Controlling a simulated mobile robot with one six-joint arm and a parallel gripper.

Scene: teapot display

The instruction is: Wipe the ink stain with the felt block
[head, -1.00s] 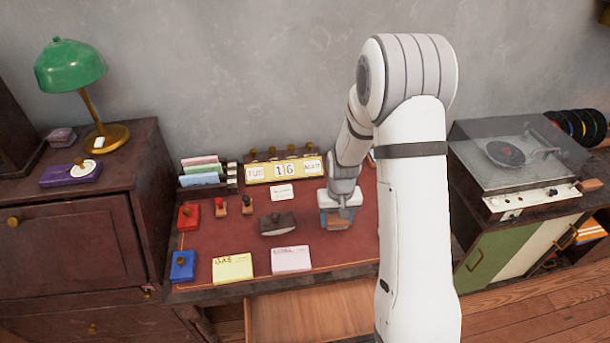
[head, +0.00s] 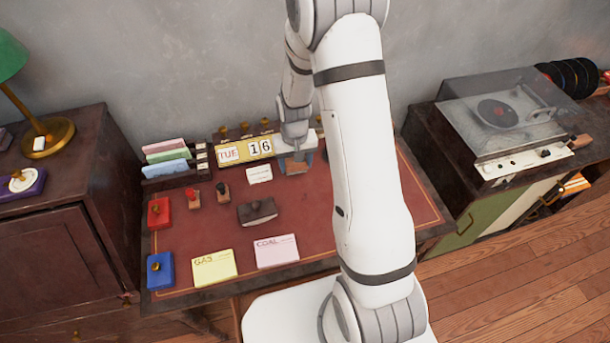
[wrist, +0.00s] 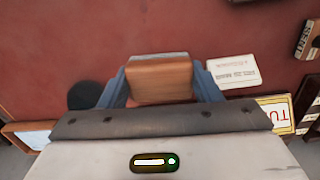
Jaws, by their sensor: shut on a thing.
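Whether the block touches the desk I cannot tell. A dark round patch (wrist: 85,95) lies beside the left finger in the wrist view, partly hidden by it. It looks like the ink stain, but I cannot be sure. In the head view my arm covers most of that area.
The red desk top (head: 205,225) holds a calendar (head: 246,150), a card rack (head: 168,160), stamps, a dark knobbed blotter (head: 257,212), a red box (head: 159,213), a blue box (head: 160,271), a yellow card (head: 214,267) and a pink card (head: 277,251). A record player (head: 505,115) stands right.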

